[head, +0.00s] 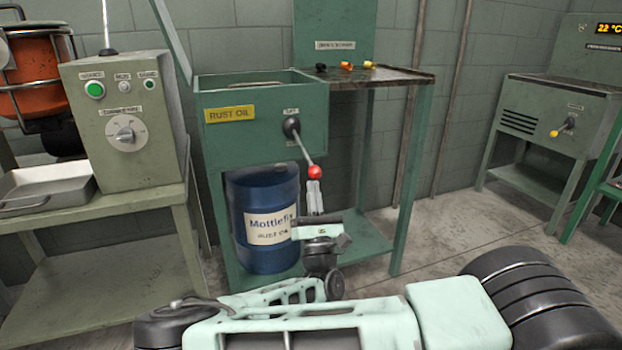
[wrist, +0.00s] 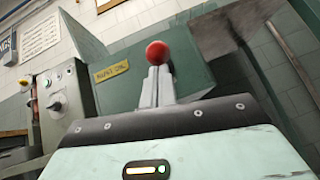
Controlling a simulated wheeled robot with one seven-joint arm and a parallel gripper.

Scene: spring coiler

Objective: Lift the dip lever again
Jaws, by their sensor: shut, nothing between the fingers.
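The dip lever (head: 304,152) is a grey rod with a red ball knob (head: 315,172), on the front of the green rust oil tank (head: 250,140). It slants down and to the right from its black pivot. My gripper (head: 314,188) is shut and empty, fingers pointing up, with the tips just under the red knob. In the wrist view the red knob (wrist: 158,52) sits right above the closed fingertips (wrist: 158,74). I cannot tell whether they touch. The tank's inside is mostly hidden.
A blue Mottlefix drum (head: 263,220) stands under the tank. A control box (head: 124,115) with buttons and a dial is on the left bench, beside a metal tray (head: 45,190). Small coloured parts lie on the shelf (head: 390,76) right of the tank. Floor is open at right.

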